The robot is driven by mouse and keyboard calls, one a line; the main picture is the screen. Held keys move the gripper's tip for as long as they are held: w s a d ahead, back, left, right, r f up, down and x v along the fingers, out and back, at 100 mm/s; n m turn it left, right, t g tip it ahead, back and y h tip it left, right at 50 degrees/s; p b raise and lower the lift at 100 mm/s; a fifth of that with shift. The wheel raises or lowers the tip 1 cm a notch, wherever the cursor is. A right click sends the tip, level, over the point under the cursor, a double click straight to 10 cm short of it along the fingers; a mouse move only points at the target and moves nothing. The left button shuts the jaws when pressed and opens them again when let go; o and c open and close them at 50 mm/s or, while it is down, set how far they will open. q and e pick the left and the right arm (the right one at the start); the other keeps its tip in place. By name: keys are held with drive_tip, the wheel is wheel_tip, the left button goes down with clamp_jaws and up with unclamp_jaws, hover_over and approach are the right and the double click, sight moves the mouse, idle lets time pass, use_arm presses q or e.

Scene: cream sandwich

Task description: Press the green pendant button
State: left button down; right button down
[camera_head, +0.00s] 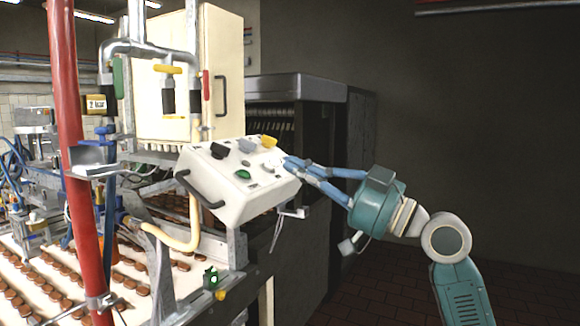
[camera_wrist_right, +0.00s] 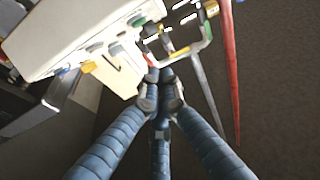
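The pendant is a white sloped box (camera_head: 235,195) with several coloured buttons on its top, in the middle of the head view. The green button (camera_head: 243,174) sits on the lower part of that panel. My right gripper (camera_head: 287,162) comes in from the right, its blue fingers pointing left at the panel's right edge. Its fingers converge at the tips in the wrist view (camera_wrist_right: 153,78), shut with nothing visible between them. The tips are to the right of the green button; I cannot tell whether they touch the box. The pendant box (camera_wrist_right: 65,30) fills the wrist view's upper left. My left gripper is not in view.
A black handle (camera_head: 200,190) is on the box's left side. A red vertical pipe (camera_head: 78,130) and grey pipework stand to the left. A conveyor (camera_head: 50,310) carries many brown biscuits below. A dark machine (camera_head: 330,130) stands behind my right gripper. The right side is open.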

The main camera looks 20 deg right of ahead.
sight(244, 175)
drive_tip(key=shift+w+a+f+p, duration=0.2)
drive_tip(key=shift+w+a+p, duration=0.8)
drive_tip(key=shift+w, duration=0.35)
drive_tip(key=shift+w+a+f+p, duration=0.2)
drive_tip(key=shift+w+a+p, duration=0.75)
drive_tip(key=shift+w, duration=0.35)
drive_tip(key=shift+w+a+f+p, duration=0.2)
drive_tip(key=shift+w+a+p, duration=0.75)
drive_tip(key=shift+w, duration=0.4)
